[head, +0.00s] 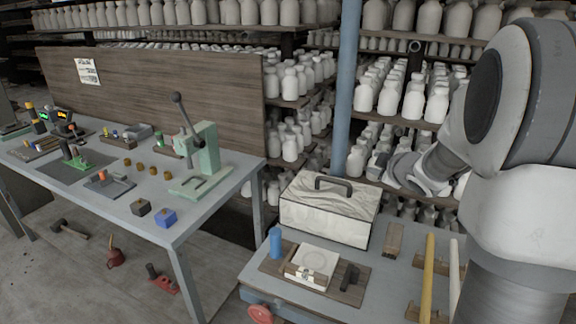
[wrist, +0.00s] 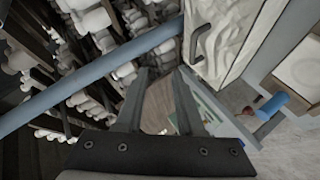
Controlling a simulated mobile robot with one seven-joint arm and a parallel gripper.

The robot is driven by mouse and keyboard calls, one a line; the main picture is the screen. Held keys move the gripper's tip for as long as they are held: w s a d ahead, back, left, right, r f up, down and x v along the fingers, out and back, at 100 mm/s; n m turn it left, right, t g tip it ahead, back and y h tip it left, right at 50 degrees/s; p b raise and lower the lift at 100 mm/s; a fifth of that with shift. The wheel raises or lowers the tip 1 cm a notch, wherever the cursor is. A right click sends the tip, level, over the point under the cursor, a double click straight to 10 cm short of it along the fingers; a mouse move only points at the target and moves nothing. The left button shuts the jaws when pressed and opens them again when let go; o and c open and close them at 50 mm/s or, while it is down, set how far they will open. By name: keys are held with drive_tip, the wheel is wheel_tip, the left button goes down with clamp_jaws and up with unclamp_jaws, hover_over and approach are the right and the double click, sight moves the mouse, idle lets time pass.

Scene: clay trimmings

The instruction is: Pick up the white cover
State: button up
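The white cover (head: 322,216) is a boxy, marbled white case with a dark handle (head: 334,184) on top. It stands upright at the back of the near blue-grey table (head: 388,287). In the wrist view the cover (wrist: 238,32) is at the upper right, with its dark handle (wrist: 198,44) on the near face. My gripper (wrist: 162,74) has its two fingers apart with nothing between them. It is beside the cover, not touching it. In the head view my arm's end is right of the cover, and its fingers are hard to make out.
A blue pole (head: 346,90) rises just behind the cover, before shelves of white bottles (head: 404,92). On the near table are a blue bottle (head: 275,242), a white square block (head: 314,262) and a yellow rod (head: 428,275). A workbench with a green press (head: 203,158) stands left.

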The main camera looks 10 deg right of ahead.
sight(339, 182)
wheel_tip(339, 182, down, 9)
drive_tip(key=w+n+y, duration=0.1)
drive_tip(key=n+y, duration=0.3)
drive_tip(key=b+x, duration=0.1)
drive_tip(key=x, duration=1.1)
drive_tip(key=shift+w+f, duration=0.1)
drive_tip(key=shift+w, duration=0.05)
drive_tip(key=shift+x, duration=2.65)
drive_tip(key=shift+d+f, duration=0.1)
drive_tip(key=shift+f, duration=0.05)
clamp_jaws()
